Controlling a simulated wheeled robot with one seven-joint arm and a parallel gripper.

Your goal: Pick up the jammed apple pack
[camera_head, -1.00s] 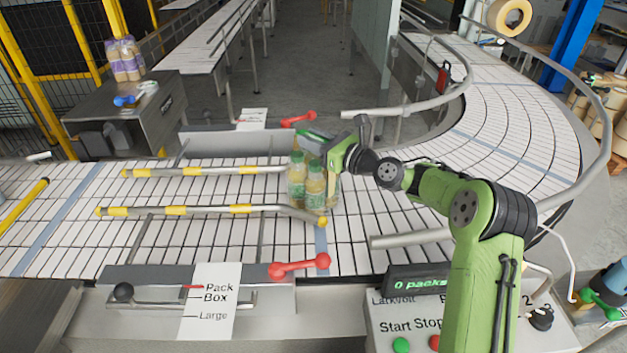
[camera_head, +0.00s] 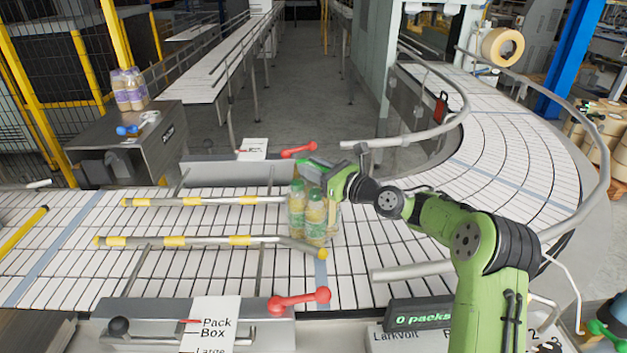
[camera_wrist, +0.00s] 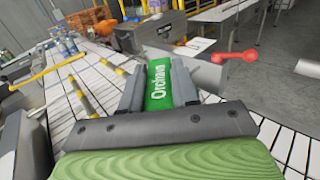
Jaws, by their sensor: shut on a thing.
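The apple pack (camera_head: 313,222), a cluster of bottles with green caps and green labels, stands on the white slatted conveyor (camera_head: 215,222) at the right ends of the two guide rails. My gripper (camera_head: 318,172) is at the top of the pack, reaching in from the right. In the wrist view my gripper (camera_wrist: 158,88) has its two grey fingers shut on the pack's green printed top (camera_wrist: 157,82), one on each side. The bottles below are hidden in that view. I cannot tell any gap between the pack and the conveyor.
Two yellow-banded guide rails, the far one (camera_head: 200,201) and the near one (camera_head: 205,240), run left from the pack. Red handles stand at the near side (camera_head: 300,299) and far side (camera_head: 299,150). A purple-labelled pack (camera_head: 129,91) stands on a grey machine. The curved conveyor at right is clear.

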